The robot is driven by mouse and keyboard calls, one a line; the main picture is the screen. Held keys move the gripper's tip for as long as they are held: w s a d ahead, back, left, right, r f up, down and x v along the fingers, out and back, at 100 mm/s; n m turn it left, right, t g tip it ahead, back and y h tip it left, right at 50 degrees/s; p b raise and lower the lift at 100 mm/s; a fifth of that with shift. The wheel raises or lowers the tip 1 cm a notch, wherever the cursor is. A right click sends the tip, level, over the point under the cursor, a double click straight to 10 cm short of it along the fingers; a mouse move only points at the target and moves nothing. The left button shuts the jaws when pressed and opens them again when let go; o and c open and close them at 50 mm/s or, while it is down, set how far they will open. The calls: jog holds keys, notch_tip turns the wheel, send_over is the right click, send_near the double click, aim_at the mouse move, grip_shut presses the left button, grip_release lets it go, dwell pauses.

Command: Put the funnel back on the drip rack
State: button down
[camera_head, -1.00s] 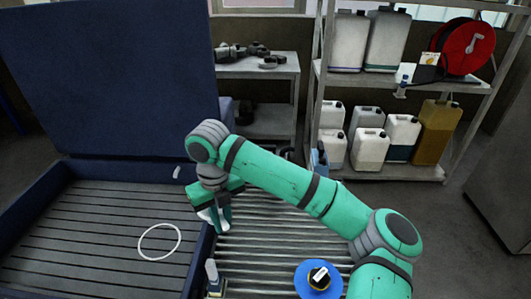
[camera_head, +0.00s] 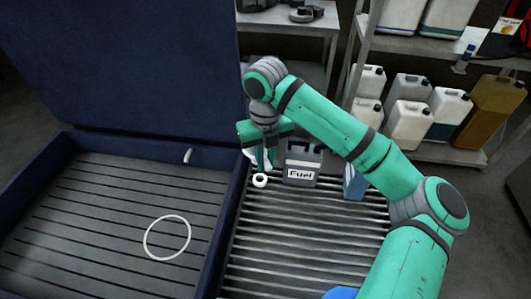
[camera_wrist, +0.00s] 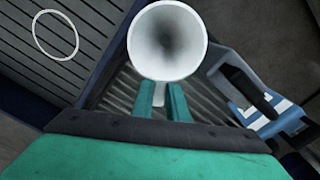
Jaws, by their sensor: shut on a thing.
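The white funnel (camera_wrist: 167,40) shows in the wrist view with its wide mouth facing the camera, in front of my two green fingers. My gripper (camera_head: 262,160) is shut on it above the back left of the roller surface; in the head view only white parts beside the fingers show. The slatted drip rack (camera_head: 90,225) lies inside the blue-walled bin to the left. A thin white ring (camera_head: 167,237) marks its right side and also shows in the wrist view (camera_wrist: 55,35). The funnel is clear of this ring.
A grey fuel can (camera_head: 302,165) stands right beside my gripper, with a blue container (camera_head: 355,183) to its right. A small white ring-shaped thing (camera_head: 260,180) shows just below my fingers. The bin's blue wall (camera_head: 232,215) separates rack and rollers. Shelves with jugs stand behind.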

jog(key=shift+w+f, duration=0.1)
jog(key=shift+f, duration=0.35)
jog(key=shift+d+f, duration=0.1)
jog(key=shift+f, duration=3.25)
jog(key=shift+f, duration=0.15)
jog(key=shift+f, duration=0.95)
jog(key=c, duration=1.6)
grip_release()
jog(key=shift+c, duration=0.2)
